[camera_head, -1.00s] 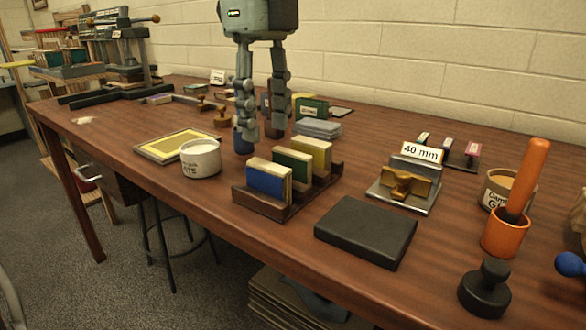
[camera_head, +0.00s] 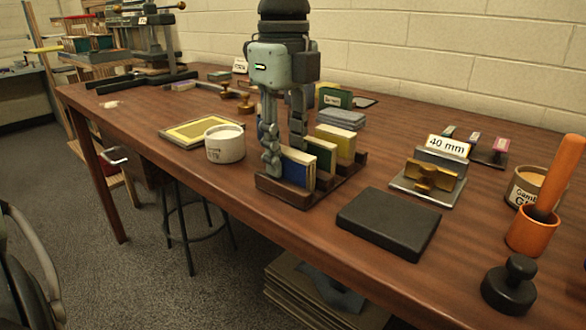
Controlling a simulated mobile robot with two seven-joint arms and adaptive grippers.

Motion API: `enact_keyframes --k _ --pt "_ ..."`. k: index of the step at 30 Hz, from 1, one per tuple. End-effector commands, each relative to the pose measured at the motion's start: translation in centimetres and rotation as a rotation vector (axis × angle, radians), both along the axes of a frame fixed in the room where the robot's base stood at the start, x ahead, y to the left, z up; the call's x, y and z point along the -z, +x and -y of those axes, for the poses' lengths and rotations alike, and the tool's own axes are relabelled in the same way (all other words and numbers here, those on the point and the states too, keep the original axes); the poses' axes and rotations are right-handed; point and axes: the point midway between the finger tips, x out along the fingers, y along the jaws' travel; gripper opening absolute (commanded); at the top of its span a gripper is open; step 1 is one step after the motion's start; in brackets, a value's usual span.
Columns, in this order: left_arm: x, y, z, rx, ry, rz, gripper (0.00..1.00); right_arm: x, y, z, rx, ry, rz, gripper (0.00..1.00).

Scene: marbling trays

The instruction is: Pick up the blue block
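The blue block (camera_head: 297,174) stands upright at the near left end of a dark wooden rack (camera_head: 289,200), with a pale side showing. A green block (camera_head: 320,153) and a yellow block (camera_head: 336,141) stand behind it in the same rack. My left gripper (camera_head: 284,160) points down at the blue block with its fingers apart. One fingertip is at the block's left edge; the other finger reaches down behind it, its tip hidden. I cannot tell whether either finger touches the block. My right gripper is not in view.
A white tub (camera_head: 225,145) stands left of the rack, beside a yellow framed panel (camera_head: 196,131). A black slab (camera_head: 388,223) lies to the right. A 40 mm sign (camera_head: 447,146), an orange cup (camera_head: 531,231) and a black knobbed weight (camera_head: 509,285) are further right.

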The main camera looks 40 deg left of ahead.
Motion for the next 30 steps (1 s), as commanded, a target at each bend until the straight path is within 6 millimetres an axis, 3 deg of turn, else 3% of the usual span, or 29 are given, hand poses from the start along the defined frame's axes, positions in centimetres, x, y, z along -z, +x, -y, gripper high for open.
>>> enact_keyframes --k 1,7,20,28,30 --pt "0.0 0.0 0.0 0.0 0.0 0.0 0.23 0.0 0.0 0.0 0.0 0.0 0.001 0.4" --pt "0.0 0.0 0.0 0.0 0.0 0.0 0.0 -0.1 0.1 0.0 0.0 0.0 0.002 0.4" --pt "-0.5 0.1 0.0 0.0 0.001 0.003 0.0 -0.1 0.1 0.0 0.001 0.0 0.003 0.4" --pt "-4.3 0.1 0.0 0.0 0.003 0.005 0.0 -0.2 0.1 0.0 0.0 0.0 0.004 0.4" --pt "-5.0 -0.9 -1.1 -0.001 -0.001 0.006 0.0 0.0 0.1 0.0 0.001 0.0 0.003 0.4"
